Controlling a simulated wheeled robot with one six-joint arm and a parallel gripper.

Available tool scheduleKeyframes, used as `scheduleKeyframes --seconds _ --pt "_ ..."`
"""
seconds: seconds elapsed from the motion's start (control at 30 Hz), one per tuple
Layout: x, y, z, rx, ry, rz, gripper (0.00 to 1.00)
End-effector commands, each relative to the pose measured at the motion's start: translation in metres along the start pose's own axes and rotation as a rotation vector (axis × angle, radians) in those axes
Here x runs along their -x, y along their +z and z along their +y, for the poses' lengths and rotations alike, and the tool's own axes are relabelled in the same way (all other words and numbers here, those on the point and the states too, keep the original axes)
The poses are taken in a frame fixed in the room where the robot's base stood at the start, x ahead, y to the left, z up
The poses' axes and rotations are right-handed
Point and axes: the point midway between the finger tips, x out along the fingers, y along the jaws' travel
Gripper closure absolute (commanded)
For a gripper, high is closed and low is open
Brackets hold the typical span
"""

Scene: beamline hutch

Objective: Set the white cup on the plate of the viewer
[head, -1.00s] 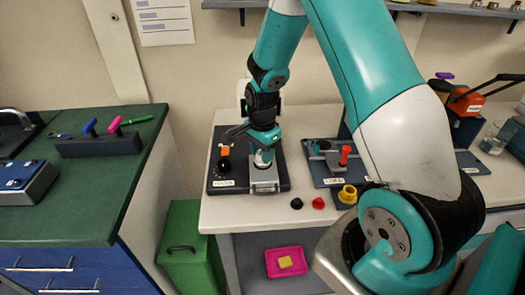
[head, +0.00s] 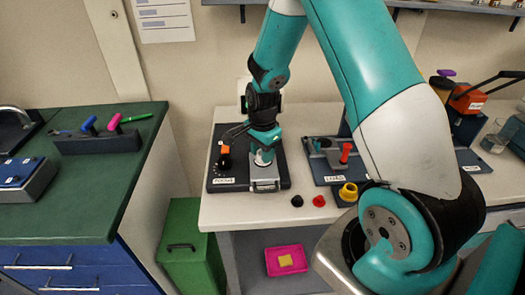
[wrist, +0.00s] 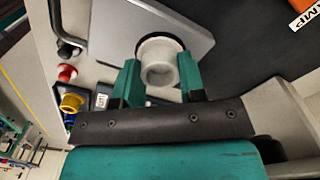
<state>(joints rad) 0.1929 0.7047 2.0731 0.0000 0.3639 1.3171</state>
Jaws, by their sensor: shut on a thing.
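The white cup (head: 263,158) is held upright, as far as I can tell, between the fingers of my gripper (head: 265,146). In the wrist view the cup (wrist: 160,66) sits between the green fingertips of my gripper (wrist: 160,85). The viewer (head: 221,170) is a dark base on the white table, and its silver plate (head: 264,184) lies at its right side. The cup is over the plate, also grey in the wrist view (wrist: 118,30). I cannot tell whether the cup's bottom touches it. A dark crescent shows beside the cup's rim.
An orange-topped knob (head: 225,151) stands on the viewer, left of my gripper. Black (head: 297,201) and red (head: 318,201) pieces and a yellow ring-like piece (head: 348,193) lie to the right. Another dark base (head: 325,172) with a red-topped lever stands beyond them.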

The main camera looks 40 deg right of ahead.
Motion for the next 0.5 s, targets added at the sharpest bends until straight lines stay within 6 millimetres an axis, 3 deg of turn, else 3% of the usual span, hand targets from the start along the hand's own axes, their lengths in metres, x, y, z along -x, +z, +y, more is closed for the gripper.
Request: scheduleKeyframes --seconds 0.3,0.33,0.43,0.5 --pt "-0.0016 0.0000 -0.0002 0.000 -0.001 0.000 0.87" --pt "-0.0015 0.0000 -0.0002 0.000 -0.001 0.000 0.59" --pt "-0.0016 0.0000 -0.0002 0.000 -0.001 0.000 0.36" --pt "-0.0016 -0.0001 -0.0002 0.000 -0.001 0.000 0.33"
